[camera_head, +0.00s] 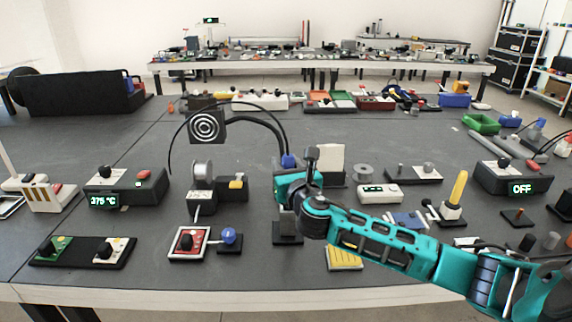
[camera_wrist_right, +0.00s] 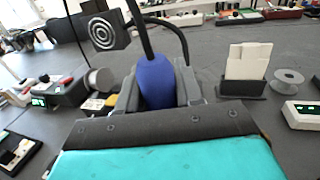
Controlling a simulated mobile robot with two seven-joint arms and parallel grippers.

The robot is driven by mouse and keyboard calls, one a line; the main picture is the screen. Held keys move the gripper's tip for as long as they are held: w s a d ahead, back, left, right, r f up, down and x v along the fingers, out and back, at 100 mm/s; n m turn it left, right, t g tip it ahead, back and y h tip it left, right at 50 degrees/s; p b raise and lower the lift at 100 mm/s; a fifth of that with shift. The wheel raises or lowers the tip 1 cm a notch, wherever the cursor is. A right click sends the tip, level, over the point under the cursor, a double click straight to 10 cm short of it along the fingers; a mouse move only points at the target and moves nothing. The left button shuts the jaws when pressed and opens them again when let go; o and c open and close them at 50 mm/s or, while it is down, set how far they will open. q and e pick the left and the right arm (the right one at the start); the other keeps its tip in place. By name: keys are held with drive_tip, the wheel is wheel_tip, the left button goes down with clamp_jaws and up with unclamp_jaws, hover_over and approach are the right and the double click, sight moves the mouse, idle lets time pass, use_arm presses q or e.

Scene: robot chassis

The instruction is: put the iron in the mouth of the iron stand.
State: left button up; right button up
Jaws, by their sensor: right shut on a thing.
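The iron's blue handle (camera_wrist_right: 155,82) sits between the fingers of my right gripper (camera_wrist_right: 158,92) in the right wrist view, with a dark cable rising from its top. In the head view, the blue handle (camera_head: 288,160) shows just above my right gripper (camera_head: 286,172), which is shut on it. The iron's tip is hidden behind the gripper. A dark block (camera_head: 288,239) stands below the gripper near the table's front; it may be the iron stand, but its mouth is hidden. My left gripper is not in view.
A station reading 375 °C (camera_head: 103,201) and a red-framed block (camera_head: 187,243) are at left. A yellow sponge (camera_head: 345,258) lies right of the dark block. A white card in a holder (camera_head: 330,160) and a spool (camera_head: 363,172) stand behind.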

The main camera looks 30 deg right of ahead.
drive_tip(key=shift+f+b, duration=0.65)
drive_tip(key=shift+f, duration=0.35)
drive_tip(key=o, duration=1.1)
drive_tip(key=shift+c, duration=0.2)
drive_tip(key=shift+s, duration=0.1)
drive_tip(key=v, duration=1.2)
drive_tip(key=shift+s+p, duration=0.35)
drive_tip(key=shift+p, duration=0.05)
drive_tip(key=shift+a, duration=0.1)
drive_tip(key=shift+r, duration=0.15)
